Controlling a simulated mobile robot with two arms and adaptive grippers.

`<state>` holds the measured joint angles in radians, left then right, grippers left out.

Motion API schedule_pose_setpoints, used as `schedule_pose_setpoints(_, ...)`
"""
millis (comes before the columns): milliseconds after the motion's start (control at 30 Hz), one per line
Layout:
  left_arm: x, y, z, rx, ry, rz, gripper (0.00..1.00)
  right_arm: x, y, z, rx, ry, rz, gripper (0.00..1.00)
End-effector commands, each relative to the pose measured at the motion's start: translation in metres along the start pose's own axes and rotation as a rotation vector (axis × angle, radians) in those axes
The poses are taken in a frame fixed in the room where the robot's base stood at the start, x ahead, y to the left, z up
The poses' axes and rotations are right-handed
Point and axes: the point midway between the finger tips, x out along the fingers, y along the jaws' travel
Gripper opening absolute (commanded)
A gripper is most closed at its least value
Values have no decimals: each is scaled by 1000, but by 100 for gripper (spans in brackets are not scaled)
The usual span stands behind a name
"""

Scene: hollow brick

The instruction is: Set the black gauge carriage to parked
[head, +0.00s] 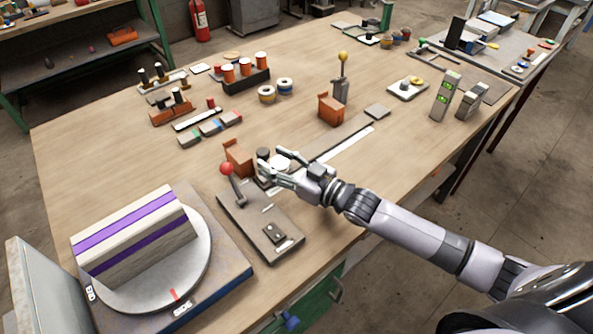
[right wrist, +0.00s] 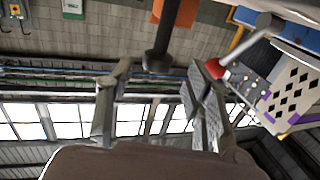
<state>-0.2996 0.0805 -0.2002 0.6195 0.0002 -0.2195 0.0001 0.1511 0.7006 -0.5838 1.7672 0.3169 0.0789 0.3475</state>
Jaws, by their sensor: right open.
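The black gauge carriage shows as a dark round knob (head: 263,153) in the head view, near the left orange block (head: 238,158), at the near-left end of a long grey rail with a white strip (head: 345,148). My gripper hides most of its base. My right gripper (head: 272,170) is open with its fingers close to the knob. In the right wrist view, which looks upside down, a dark post with a wider end (right wrist: 158,60) lies between the open fingers (right wrist: 155,105), with a visible gap on both sides. No parked marking is legible. My left gripper is not in view.
A red-ball lever (head: 227,169) on a grey plate stands just left of my gripper. A turntable (head: 195,262) with a striped brick (head: 135,232) is at the front left. A yellow-knobbed lever (head: 342,75) and the right orange block (head: 331,108) stand farther back.

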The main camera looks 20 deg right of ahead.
Motion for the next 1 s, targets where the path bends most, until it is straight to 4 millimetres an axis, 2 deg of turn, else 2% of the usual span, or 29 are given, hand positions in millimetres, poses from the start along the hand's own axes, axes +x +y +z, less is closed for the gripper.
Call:
schedule_pose_setpoints(33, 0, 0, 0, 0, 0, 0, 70, -13, 0, 1, 0, -4, -1, 47)
schedule_pose_setpoints(200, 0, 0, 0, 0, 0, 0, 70, -44, -1, 2, 1, -4, -1, 47)
schedule_pose_setpoints(400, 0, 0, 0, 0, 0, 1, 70, -67, 0, 1, 1, -2, -1, 47)
schedule_pose_setpoints(600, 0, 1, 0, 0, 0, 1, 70, -74, -1, 0, 1, 0, -2, 47)
schedule_pose_setpoints(1000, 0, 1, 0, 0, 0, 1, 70, -74, 0, 0, 1, 0, -2, 47)
